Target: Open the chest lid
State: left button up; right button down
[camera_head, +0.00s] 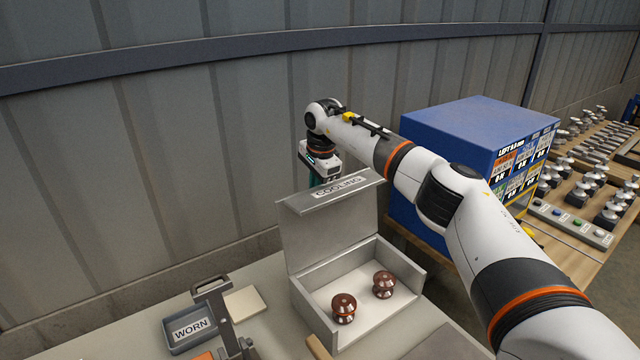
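The grey chest (318,318) labelled COOLING stands on the table with its lid (325,225) raised upright at the back. Two brown insulators, one at front left (343,308) and one at back right (383,284), sit inside on its pale floor. My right arm reaches in from the right, over and past the chest. My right gripper (317,181) points down behind the lid's top edge; its fingers are mostly hidden by the lid, so its opening does not show. My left gripper is not in view.
A blue cabinet (465,125) with labels stands right of the chest. A tray marked WORN (180,345), a grey handled fixture (222,305) and a pale block (244,301) lie to the left. A corrugated wall (190,150) runs close behind the table.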

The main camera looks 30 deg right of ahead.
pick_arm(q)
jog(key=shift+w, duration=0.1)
pick_arm(e)
jog(key=shift+w+a+f, duration=0.2)
jog(key=shift+a+f, duration=0.05)
jog(key=shift+f, duration=0.1)
jog(key=c, duration=1.9)
grip_release()
jog(key=o, duration=0.4)
jog(key=shift+w+f, duration=0.25)
jog(key=shift+w, duration=0.3)
jog(key=shift+w+f, duration=0.25)
jog(key=shift+w, duration=0.25)
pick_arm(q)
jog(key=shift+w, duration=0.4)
pick_arm(e)
jog(key=shift+d+r, duration=0.1)
jog(key=shift+r, duration=0.25)
jog(key=shift+s+d+r, duration=0.1)
jog(key=shift+r, duration=0.05)
